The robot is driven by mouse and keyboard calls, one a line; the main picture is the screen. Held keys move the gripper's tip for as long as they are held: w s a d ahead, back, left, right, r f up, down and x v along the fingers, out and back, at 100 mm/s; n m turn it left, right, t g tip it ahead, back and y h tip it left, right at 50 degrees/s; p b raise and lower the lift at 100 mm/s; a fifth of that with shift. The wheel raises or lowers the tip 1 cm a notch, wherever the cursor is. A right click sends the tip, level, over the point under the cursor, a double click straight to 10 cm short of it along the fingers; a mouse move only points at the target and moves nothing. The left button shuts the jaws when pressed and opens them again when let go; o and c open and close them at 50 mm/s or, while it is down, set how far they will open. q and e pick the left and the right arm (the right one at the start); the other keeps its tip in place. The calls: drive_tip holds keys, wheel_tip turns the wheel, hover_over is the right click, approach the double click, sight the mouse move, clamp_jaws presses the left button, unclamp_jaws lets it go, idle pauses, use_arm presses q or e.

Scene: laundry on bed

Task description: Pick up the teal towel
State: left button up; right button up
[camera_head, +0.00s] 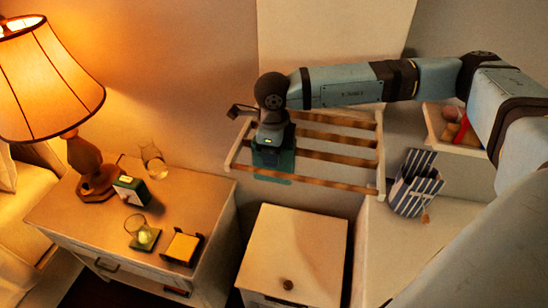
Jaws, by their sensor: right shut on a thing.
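The teal towel (273,179) shows as a small dark green-teal patch at the left part of a wooden slatted rack (345,157). Much of it is hidden behind my right gripper (271,152), whose arm reaches in from the right and points down at the rack. The right gripper is shut on the teal towel; the fingertips themselves are hard to make out. The towel is still at the slats, and I cannot tell whether it touches them. My left gripper is not in view.
A lit lamp (42,85), a clock, glasses and a yellow-topped box (183,249) stand on the left nightstand (75,222). A white lidded hamper (293,250) stands below the rack. A striped bag (413,185) is at the right, near a small shelf bin (440,122).

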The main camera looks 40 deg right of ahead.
drive_tip(key=shift+r, duration=0.5)
wheel_tip(320, 180, up, 19)
drive_tip(key=b, duration=0.3)
idle(0.3)
wheel_tip(320, 180, up, 15)
drive_tip(key=p, duration=0.9)
